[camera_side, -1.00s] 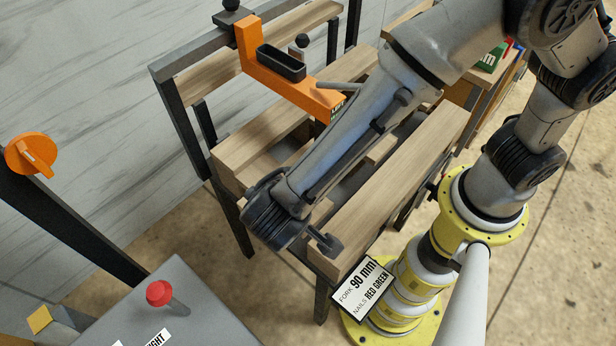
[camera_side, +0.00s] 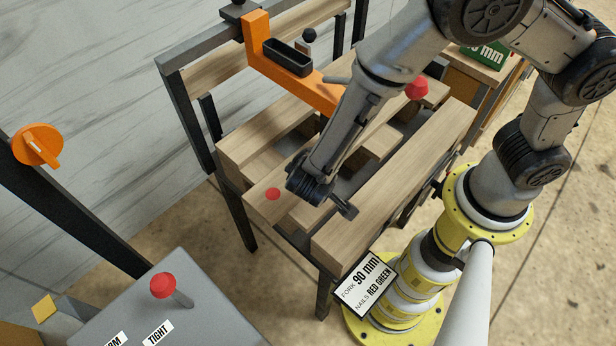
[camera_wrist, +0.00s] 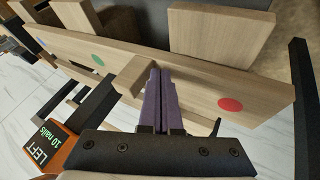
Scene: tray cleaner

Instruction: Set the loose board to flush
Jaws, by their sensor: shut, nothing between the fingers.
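A long wooden board (camera_side: 258,203) with a red dot (camera_side: 273,194) lies between two other boards of the wooden frame. In the wrist view a board (camera_wrist: 195,88) carries red, green and blue dots; I cannot tell for sure which board is loose. My gripper (camera_wrist: 160,75) has purple fingers pressed together, empty, over the dotted board near a short wooden block (camera_wrist: 130,76). I cannot tell whether the fingers touch the board. In the side view my wrist hides the fingers and part of the board.
An orange holder (camera_side: 290,75) with a black slot hangs over the far boards. A right-hand board (camera_side: 400,180) lies near my base. A grey console with a red-knobbed lever (camera_side: 163,286) stands lower left. A sign (camera_side: 365,284) reads fork 90 mm, nails red green.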

